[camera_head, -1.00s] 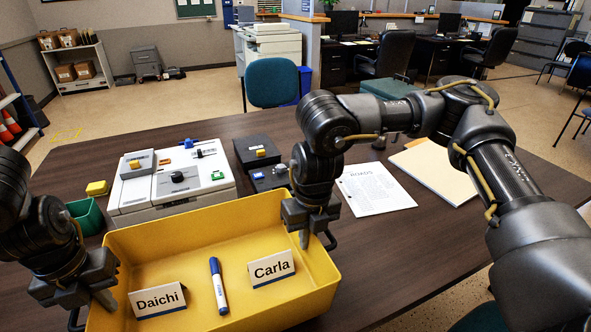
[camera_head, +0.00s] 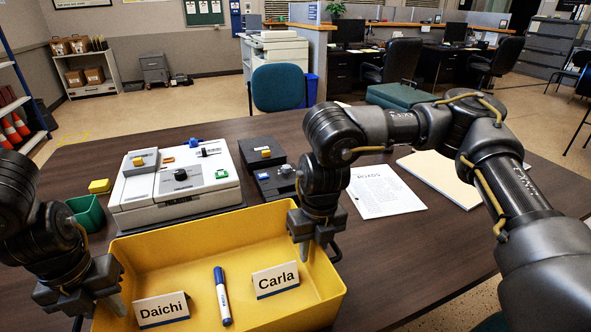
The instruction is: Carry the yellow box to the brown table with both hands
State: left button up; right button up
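The yellow box (camera_head: 200,243) is an open tray in the lower middle of the head view. It holds two name cards, Daichi (camera_head: 162,310) and Carla (camera_head: 276,279), and a blue-and-white marker (camera_head: 222,296). My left gripper (camera_head: 97,308) straddles its left wall, and my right gripper (camera_head: 320,250) straddles its right wall near the far corner. Both appear shut on the walls. The brown table (camera_head: 415,250) spreads behind and beside the box. The box's near end is cut off, and I cannot tell whether its underside touches the table.
A white device (camera_head: 178,190) with buttons stands just beyond the box. Papers (camera_head: 383,191) and a folder (camera_head: 440,175) lie to the right. The table's right front is bare.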

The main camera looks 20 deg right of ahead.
pick_arm(q)
notch_tip(320, 180, up, 12)
jog(key=shift+a+f, duration=0.15)
jog(key=shift+a, duration=0.25)
pick_arm(e)
notch_tip(320, 180, up, 12)
jog(key=shift+d, duration=0.4)
dwell(0.3)
